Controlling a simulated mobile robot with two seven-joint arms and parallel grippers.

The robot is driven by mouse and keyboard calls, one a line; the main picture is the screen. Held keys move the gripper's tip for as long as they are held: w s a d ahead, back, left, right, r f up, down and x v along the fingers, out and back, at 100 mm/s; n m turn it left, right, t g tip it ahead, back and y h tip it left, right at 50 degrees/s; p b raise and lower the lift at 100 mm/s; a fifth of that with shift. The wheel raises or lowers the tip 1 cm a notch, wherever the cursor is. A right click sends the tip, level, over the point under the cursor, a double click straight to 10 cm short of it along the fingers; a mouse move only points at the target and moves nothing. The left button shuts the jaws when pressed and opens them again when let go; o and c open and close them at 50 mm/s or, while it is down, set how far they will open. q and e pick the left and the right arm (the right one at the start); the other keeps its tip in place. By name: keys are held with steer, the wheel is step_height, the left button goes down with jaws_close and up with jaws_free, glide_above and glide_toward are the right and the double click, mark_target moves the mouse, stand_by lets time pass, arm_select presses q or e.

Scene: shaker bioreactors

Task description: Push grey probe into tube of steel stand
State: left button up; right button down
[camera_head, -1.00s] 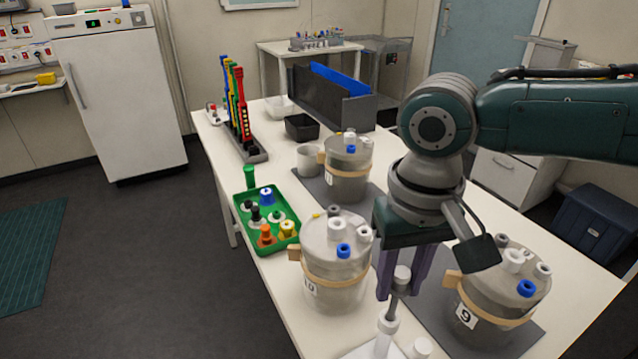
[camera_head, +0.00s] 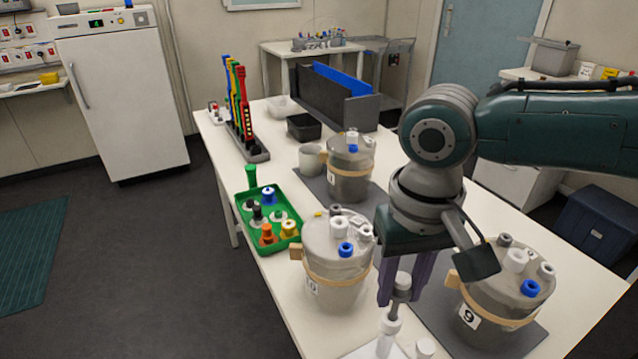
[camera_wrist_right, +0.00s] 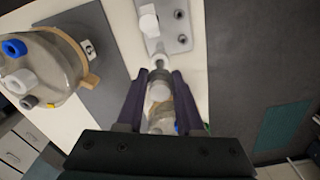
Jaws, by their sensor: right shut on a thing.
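The grey probe (camera_head: 402,282) hangs upright between the purple fingers of my right gripper (camera_head: 404,284), which is shut on it. Its lower end is at the mouth of the white tube (camera_head: 390,324) of the steel stand; how deep it sits inside, I cannot tell. In the right wrist view the probe (camera_wrist_right: 160,92) lies between the fingers (camera_wrist_right: 157,88), in line with the stand's tube (camera_wrist_right: 159,62). The stand's plate (camera_wrist_right: 181,38) has holes and a second white post (camera_wrist_right: 148,20). The left gripper is not in view.
Bioreactor 10 (camera_head: 330,285) stands just left of my right gripper and bioreactor 9 (camera_head: 490,318) just right. A third bioreactor (camera_head: 349,182) stands behind. A green tray (camera_head: 262,248) of coloured caps lies at the left table edge. A dark rack (camera_head: 335,98) is at the back.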

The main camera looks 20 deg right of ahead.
mark_target(395, 310)
steer(key=shift+f+b, duration=0.3)
steer(key=shift+f, duration=0.4)
stand_by(0.5)
steer(key=shift+f+b, duration=0.3)
steer(key=shift+f, duration=0.25)
stand_by(0.6)
steer(key=shift+f, duration=0.15)
stand_by(0.3)
steer(key=shift+f+b, duration=0.35)
steer(key=shift+f, duration=0.15)
stand_by(0.4)
steer(key=shift+f, duration=0.35)
stand_by(0.5)
steer(key=shift+f+b, duration=0.4)
steer(key=shift+f, duration=0.05)
steer(key=shift+c, duration=2.3)
jaws_free()
steer(key=shift+r, duration=0.1)
